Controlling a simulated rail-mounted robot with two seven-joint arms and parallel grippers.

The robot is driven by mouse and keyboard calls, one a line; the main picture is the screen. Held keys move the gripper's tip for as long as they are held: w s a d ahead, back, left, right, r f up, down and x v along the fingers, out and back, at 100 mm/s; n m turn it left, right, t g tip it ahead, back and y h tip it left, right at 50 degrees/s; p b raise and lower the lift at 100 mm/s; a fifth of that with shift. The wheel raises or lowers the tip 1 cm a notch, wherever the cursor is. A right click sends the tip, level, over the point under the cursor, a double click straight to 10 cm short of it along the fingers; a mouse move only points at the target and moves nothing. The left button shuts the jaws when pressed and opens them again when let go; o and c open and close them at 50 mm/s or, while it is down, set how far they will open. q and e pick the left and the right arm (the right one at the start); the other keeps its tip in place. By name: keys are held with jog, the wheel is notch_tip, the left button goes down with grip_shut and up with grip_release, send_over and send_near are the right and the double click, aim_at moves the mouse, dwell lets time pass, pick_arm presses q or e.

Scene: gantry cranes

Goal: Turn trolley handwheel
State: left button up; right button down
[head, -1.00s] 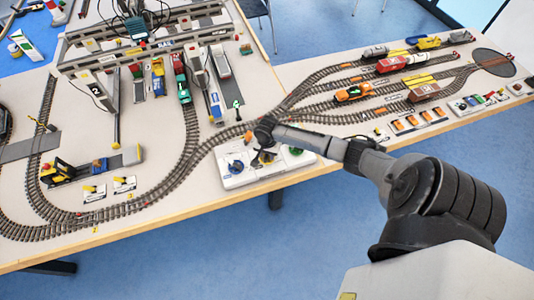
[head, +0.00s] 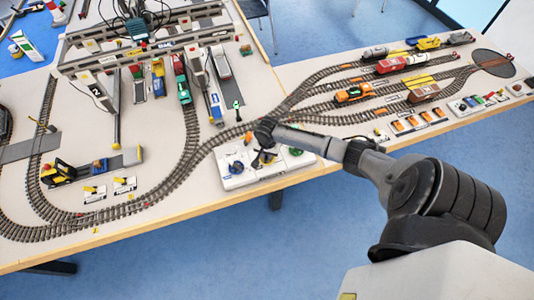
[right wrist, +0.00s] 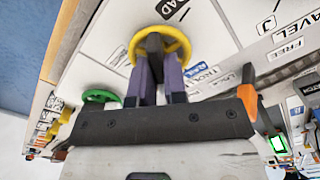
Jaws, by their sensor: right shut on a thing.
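The fingers cover part of the wheel's middle. In the head view my right gripper (head: 263,158) reaches down over the white control panel (head: 230,181), and the yellow wheel is mostly hidden there. My left gripper is not in view.
Model rails, trains and a grey gantry crane (head: 175,42) stand behind. The table's front edge is close to the panel.

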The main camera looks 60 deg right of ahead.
jog(key=n+p, duration=0.2)
jog(key=shift+r+p, duration=0.25)
jog(key=shift+p, duration=0.05)
jog(key=n+p, duration=0.2)
jog(key=n, duration=0.2)
jog(key=shift+f, duration=0.1)
jog(key=n+p, duration=0.1)
jog(key=n, duration=0.1)
jog(key=shift+n, duration=0.3)
jog(key=n+p, duration=0.1)
jog(key=n, duration=0.2)
jog(key=shift+f, duration=0.1)
jog(key=shift+n, duration=0.9)
jog(key=shift+f, duration=0.1)
jog(key=c, duration=1.2)
grip_release()
jog(key=shift+o, duration=0.2)
